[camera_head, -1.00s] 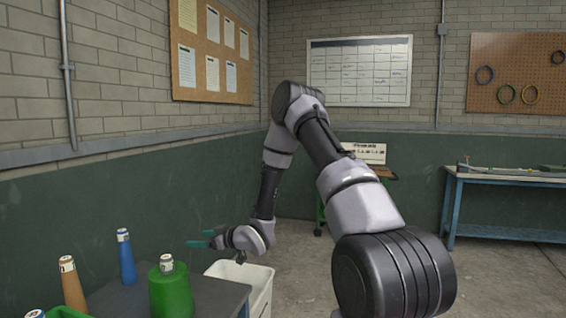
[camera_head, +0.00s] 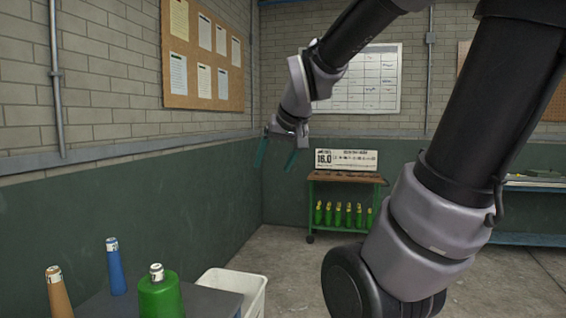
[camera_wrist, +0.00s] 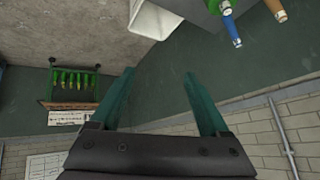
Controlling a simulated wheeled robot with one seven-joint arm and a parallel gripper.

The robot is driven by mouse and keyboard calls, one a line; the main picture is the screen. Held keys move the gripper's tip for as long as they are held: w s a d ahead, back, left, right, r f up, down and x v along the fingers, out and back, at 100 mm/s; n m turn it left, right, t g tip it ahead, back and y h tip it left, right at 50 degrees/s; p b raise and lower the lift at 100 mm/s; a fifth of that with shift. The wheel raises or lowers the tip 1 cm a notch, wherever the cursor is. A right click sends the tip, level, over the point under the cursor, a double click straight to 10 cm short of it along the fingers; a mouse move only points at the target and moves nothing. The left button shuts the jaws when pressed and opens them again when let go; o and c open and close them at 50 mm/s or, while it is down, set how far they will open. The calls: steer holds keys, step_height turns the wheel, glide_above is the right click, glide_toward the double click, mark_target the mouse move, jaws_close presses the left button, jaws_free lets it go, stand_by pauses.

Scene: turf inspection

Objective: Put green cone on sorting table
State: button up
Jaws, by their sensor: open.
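The green cone (camera_head: 160,298), with a white-labelled top, stands upright at the lower left on a dark grey table (camera_head: 212,300). Part of it also shows at the top edge of the wrist view (camera_wrist: 222,6). My gripper (camera_head: 276,160) is raised in the air, well above and behind the cone, with its teal fingers apart and pointing down. In the wrist view the fingers (camera_wrist: 160,76) are spread with nothing between them. I cannot tell which table is the sorting table.
A blue cone (camera_head: 116,268) and an orange cone (camera_head: 58,292) stand near the green one. A white bin (camera_head: 240,284) is beside the grey table. A green cart (camera_head: 312,205) with several green bottle-like items stands at the back. A blue-framed table (camera_head: 535,181) is at right.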

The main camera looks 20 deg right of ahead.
steer(key=s+a+r+m+g+y, duration=0.1)
steer(key=s, duration=0.8)
steer(key=shift+a+m+y, duration=0.3)
steer(key=shift+a, duration=0.05)
